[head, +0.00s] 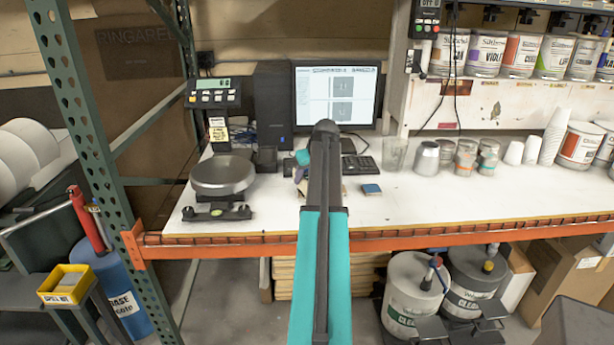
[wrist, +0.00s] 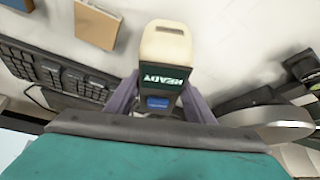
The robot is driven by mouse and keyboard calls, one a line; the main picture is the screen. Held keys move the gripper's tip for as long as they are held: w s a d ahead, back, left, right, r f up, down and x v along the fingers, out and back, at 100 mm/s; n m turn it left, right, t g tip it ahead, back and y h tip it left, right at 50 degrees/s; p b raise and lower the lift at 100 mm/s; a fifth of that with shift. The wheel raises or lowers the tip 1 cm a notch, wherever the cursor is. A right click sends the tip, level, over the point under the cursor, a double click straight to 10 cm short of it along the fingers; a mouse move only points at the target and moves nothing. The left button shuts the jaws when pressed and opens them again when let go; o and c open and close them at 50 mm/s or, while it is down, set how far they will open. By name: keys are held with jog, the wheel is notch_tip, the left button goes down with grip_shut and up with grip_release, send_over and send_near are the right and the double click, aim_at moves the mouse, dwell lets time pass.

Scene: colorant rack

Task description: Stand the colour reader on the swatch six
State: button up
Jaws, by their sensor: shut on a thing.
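The colour reader (wrist: 164,50) is a cream and dark device with a green READY display and a blue button. My gripper (wrist: 160,92) is shut on it, one purple-grey finger on each side, in the wrist view. In the head view my gripper (head: 300,171) is over the white bench, left of my arm, and the reader is mostly hidden. A tan swatch block (wrist: 97,22) lies beyond the reader, up and left in the wrist view, apart from it. A blue block (head: 371,189) lies on the bench right of my arm. I cannot read which is swatch six.
A keyboard (head: 359,165) and monitor (head: 336,97) stand behind. A scale (head: 222,178) is at left. A glass, metal cups and tins (head: 466,157) stand at right. The bench front (head: 450,207) at right is clear; an orange beam (head: 430,239) edges it.

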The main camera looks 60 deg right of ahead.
dwell(0.3)
jog(key=o, duration=1.6)
jog(key=shift+r, duration=0.1)
jog(key=shift+b+v, duration=0.95)
jog(key=shift+v, duration=5)
